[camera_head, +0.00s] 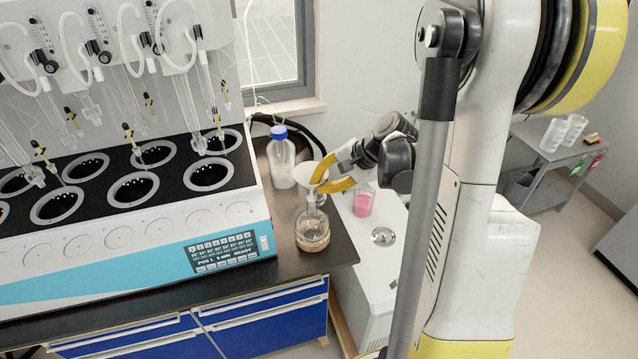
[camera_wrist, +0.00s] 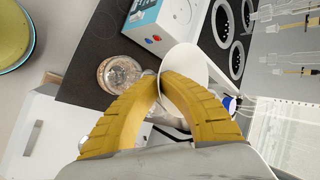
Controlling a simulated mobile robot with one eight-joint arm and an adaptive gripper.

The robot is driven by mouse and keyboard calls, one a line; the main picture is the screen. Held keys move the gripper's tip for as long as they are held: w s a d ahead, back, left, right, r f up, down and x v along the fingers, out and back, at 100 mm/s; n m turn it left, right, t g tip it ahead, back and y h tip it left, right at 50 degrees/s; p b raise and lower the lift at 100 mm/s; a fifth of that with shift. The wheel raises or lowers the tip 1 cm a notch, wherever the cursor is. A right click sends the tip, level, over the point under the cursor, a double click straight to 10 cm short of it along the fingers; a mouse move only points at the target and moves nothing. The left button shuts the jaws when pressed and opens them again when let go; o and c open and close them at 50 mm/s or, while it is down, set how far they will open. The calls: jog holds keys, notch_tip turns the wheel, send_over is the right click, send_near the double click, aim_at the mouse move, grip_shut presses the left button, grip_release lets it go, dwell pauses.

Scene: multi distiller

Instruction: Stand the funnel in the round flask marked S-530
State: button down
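The round flask (camera_head: 312,233) is clear glass with a brownish band near its base. It stands upright on the dark bench near the front right corner; no marking on it is legible. In the wrist view the flask (camera_wrist: 112,75) is left of the fingertips. The white funnel (camera_head: 308,175) is upright, directly over the flask's neck in the head view. My gripper (camera_head: 326,186) has its yellow fingers closed together at the funnel. In the wrist view the funnel's cone (camera_wrist: 186,62) is partly behind the right finger. I cannot tell whether its stem is inside the neck.
A blue-capped bottle (camera_head: 281,160) stands behind the flask. The distiller (camera_head: 130,235) with its round wells fills the left of the bench. A beaker of pink liquid (camera_head: 363,202) stands on a white unit (camera_head: 375,265) to the right. The bench edge is close to the flask.

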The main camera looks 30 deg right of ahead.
jog(key=shift+f+b, duration=1.65)
jog(key=shift+f, duration=0.25)
jog(key=c, duration=1.5)
grip_release()
jog(key=shift+c, duration=0.2)
jog(key=v, duration=1.2)
